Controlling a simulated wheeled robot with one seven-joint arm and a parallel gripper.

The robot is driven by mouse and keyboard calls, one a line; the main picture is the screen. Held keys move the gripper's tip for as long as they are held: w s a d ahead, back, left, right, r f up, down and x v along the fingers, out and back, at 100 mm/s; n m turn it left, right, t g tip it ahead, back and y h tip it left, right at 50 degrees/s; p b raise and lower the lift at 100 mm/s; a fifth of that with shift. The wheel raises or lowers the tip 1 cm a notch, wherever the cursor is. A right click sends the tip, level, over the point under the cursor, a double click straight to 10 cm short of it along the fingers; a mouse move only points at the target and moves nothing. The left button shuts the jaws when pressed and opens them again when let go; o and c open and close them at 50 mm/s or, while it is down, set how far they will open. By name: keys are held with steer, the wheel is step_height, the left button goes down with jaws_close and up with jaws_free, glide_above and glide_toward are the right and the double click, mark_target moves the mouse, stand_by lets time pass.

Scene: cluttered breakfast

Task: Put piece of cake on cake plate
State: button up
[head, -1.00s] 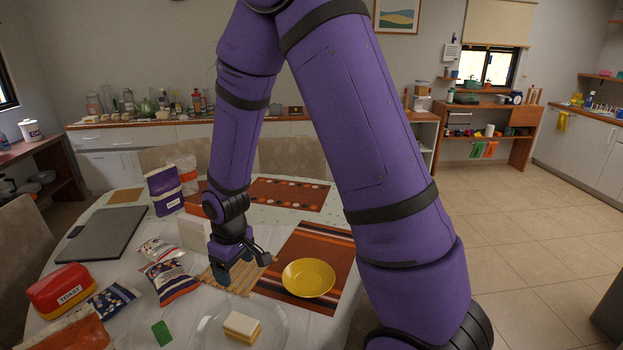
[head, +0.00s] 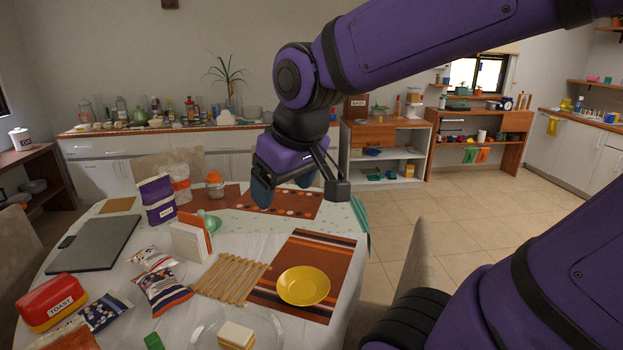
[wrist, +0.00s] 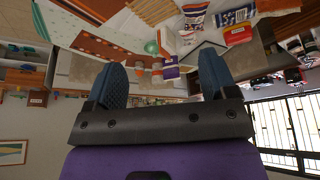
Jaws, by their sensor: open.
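The piece of cake (head: 237,334), a white-topped yellow block, sits on a clear glass plate (head: 270,322) at the table's near edge in the head view. A yellow plate (head: 303,286) lies empty on the striped brown mat, behind and to the right of the cake. I cannot tell by looks which one is the cake plate. My gripper (head: 299,190) is raised in the air beyond both plates, well apart from the cake. In the wrist view my gripper (wrist: 163,65) shows its two blue fingers spread with nothing between them.
A wooden slatted trivet (head: 230,278) lies left of the yellow plate. A chair (head: 415,262) stands at the right.

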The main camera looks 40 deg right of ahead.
steer(key=s+r, duration=0.2)
steer(key=s, duration=0.4)
steer(key=shift+d+r+m+t, duration=0.25)
steer(key=shift+r+m+t, duration=0.05)
steer(key=shift+m+t, duration=0.1)
